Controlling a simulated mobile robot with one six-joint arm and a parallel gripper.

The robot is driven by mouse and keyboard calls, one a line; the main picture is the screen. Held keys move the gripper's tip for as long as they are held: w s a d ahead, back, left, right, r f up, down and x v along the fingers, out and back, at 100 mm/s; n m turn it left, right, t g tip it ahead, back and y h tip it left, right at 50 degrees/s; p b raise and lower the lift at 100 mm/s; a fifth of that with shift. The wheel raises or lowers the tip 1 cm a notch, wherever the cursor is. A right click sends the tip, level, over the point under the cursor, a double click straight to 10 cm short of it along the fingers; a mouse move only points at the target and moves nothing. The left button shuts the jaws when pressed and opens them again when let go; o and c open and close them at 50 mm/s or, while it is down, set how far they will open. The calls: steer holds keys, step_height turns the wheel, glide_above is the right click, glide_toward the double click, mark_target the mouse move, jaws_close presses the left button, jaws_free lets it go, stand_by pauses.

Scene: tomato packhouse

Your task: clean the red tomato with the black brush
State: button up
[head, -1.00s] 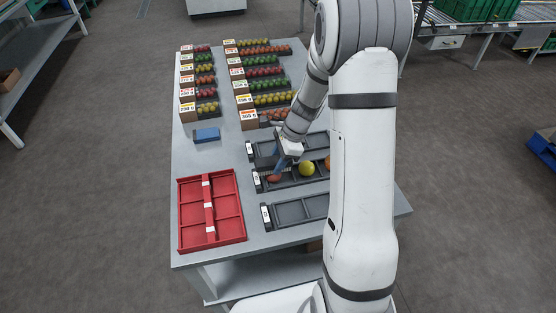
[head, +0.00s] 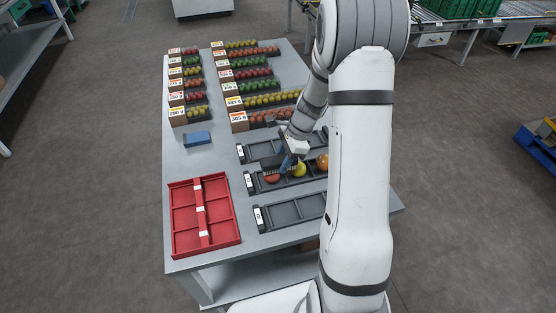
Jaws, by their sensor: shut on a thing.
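The red tomato (head: 271,177) lies at the left end of the middle grey tray (head: 250,182). A yellow tomato (head: 299,170) and an orange tomato (head: 322,161) lie to its right in the same tray. My gripper (head: 288,162) is above the tray, up and right of the red tomato, and points down. It is shut on the black brush (head: 267,161), a small dark shape beside blue parts at its tip. Whether the brush touches the red tomato is too small to tell. My arm hides the tray's right end.
Empty grey trays lie behind and in front (head: 290,212) of the middle one. A red divided crate (head: 235,240) is at front left, a blue block (head: 197,138) behind it. Labelled rows of small tomatoes fill the back. Bare table (head: 210,160) lies between crate and block.

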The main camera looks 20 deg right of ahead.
mark_target(270, 160)
steer(key=shift+a, duration=0.15)
steer(key=shift+a, duration=2.05)
steer(key=shift+d, duration=2.2)
steer(key=shift+r+p, duration=0.1)
steer(key=shift+p, duration=0.2)
steer(key=shift+r+p, duration=2.4)
steer(key=shift+r, duration=0.6)
steer(key=shift+f, duration=0.1)
